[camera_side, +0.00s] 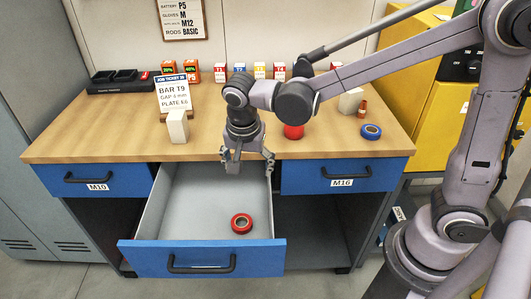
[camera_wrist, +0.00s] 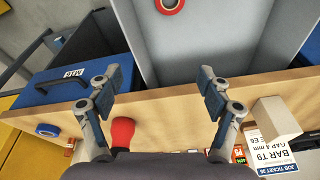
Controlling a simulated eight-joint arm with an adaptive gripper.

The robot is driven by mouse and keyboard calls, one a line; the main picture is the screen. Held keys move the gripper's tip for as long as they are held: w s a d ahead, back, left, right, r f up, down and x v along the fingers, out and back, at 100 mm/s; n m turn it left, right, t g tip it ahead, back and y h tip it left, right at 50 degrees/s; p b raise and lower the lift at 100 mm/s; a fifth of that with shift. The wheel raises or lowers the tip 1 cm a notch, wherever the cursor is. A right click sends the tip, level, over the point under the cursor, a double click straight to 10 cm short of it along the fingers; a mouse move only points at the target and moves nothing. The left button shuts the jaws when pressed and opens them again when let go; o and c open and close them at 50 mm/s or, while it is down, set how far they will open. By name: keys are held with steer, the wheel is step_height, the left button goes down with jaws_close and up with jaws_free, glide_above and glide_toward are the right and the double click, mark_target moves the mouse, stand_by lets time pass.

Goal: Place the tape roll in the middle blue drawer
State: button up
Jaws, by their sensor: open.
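A red tape roll (camera_side: 242,223) lies flat on the floor of the middle blue drawer (camera_side: 201,260), right of its centre. The drawer is pulled out. The roll also shows at the top edge of the wrist view (camera_wrist: 170,3), partly cut off. My gripper (camera_side: 250,163) points down at the bench's front edge, above the back of the drawer. In the wrist view my gripper (camera_wrist: 161,85) has its fingers wide apart with nothing between them. It is apart from the red roll. A blue tape roll (camera_side: 371,131) lies on the bench at the right.
The bench top (camera_side: 110,143) holds a white block (camera_side: 178,127), a job ticket sign (camera_side: 171,94), a red rounded object (camera_side: 293,132) near my arm and several small boxes at the back. Drawers M10 (camera_side: 97,181) and M16 (camera_side: 341,177) are shut. Most of the drawer floor is clear.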

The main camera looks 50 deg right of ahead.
steer(key=s+d+r+n+t+y, duration=0.2)
steer(key=s+d+r+n+t, duration=0.3)
steer(key=s+d+n, duration=0.5)
steer(key=shift+s+d+n+t, duration=0.15)
steer(key=shift+d+n+t, duration=0.2)
steer(key=shift+n, duration=0.45)
